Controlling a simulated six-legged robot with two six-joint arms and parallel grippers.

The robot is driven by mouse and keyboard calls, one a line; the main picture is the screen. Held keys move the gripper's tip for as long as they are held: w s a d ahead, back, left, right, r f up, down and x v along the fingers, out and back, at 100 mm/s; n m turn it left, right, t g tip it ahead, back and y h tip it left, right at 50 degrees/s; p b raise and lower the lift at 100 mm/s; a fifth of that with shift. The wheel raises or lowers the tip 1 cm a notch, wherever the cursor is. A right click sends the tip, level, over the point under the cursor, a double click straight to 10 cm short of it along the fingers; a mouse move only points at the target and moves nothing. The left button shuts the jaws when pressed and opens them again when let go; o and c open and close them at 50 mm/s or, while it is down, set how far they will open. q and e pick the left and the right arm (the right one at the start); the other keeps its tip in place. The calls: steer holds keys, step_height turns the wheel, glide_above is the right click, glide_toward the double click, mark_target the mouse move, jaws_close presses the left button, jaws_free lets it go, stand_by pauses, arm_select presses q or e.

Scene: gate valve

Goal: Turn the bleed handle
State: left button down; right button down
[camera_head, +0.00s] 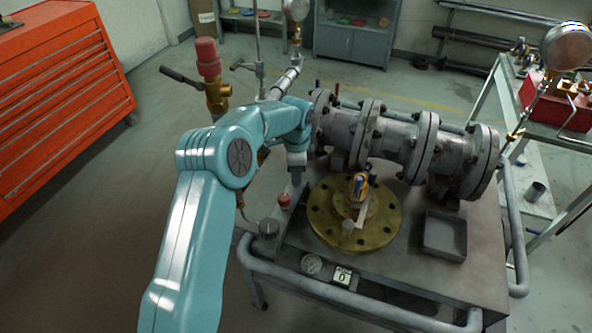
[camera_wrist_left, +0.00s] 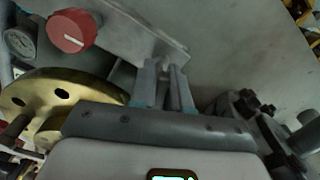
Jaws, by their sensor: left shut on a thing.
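A grey manifold block (camera_wrist_left: 140,35) with a red round knob (camera_wrist_left: 73,31) crosses the top of the left wrist view. In the head view the red knob (camera_head: 284,200) is just below my left gripper (camera_head: 296,184), which points down at the far end of the block. In the wrist view my left gripper (camera_wrist_left: 166,80) is shut on a slim grey part at the block, which appears to be the bleed handle. The fingers hide most of it, so its angle cannot be told. My right gripper is in neither view.
A brass flange (camera_head: 322,226) lies on the cart top, with a small valve (camera_head: 358,187) at its middle. A flanged grey pipe (camera_head: 398,136) lies behind it. A square tray (camera_head: 444,235) is at right.

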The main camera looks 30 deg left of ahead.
arm_select(q)
steer(key=shift+w+r+m+p, duration=0.1)
steer(key=shift+m+p, duration=0.3)
steer(key=shift+m, duration=1.8)
steer(key=shift+d, duration=0.1)
steer(key=c, duration=1.2)
jaws_free()
